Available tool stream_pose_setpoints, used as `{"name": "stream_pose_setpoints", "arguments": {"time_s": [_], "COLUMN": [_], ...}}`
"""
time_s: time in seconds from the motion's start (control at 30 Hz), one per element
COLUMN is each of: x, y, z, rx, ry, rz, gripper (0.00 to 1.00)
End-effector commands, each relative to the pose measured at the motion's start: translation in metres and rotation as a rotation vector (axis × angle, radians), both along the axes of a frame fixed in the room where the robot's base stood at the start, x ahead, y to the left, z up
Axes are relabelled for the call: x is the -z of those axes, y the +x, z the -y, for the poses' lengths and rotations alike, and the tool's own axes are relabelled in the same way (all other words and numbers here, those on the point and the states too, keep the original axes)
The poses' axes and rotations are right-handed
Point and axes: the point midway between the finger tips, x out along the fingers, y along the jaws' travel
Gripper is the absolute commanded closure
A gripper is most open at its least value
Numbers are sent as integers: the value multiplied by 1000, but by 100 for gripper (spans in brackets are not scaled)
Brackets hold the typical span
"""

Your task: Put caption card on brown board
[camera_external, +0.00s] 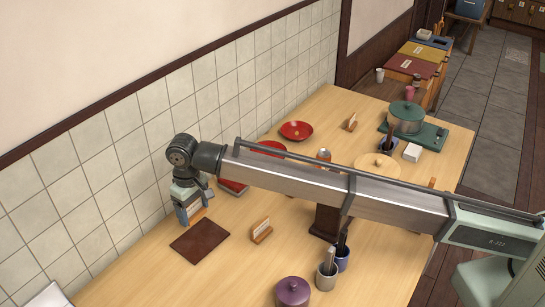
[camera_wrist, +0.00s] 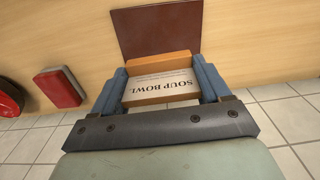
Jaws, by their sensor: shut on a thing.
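The caption card (camera_wrist: 160,86) is a white card reading "SOUP BOWL" in a light wooden holder. My gripper (camera_wrist: 158,66) is shut on it, with one blue finger on each side. In the external view my gripper (camera_external: 191,213) points down near the tiled wall, and the wooden holder (camera_external: 198,216) shows at its fingertips. The brown board (camera_external: 200,242) lies flat on the table, just in front of the held card.
Another caption card (camera_external: 262,230) stands right of the board. A red box (camera_wrist: 58,88) and a red dish (camera_wrist: 8,98) lie to the left in the wrist view. A purple pot (camera_external: 292,292) and utensil cups (camera_external: 327,275) stand at the front. The tiled wall (camera_external: 110,170) is close behind.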

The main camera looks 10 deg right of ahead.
Motion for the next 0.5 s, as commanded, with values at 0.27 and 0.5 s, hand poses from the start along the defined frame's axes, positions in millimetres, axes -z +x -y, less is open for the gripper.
{"name": "stream_pose_setpoints", "arguments": {"time_s": [0.27, 0.5], "x": [43, 62], "y": [0, 0], "z": [1, 1], "rx": [0, 0], "ry": [-1, -1], "rz": [0, -1], "gripper": [53, 53]}}
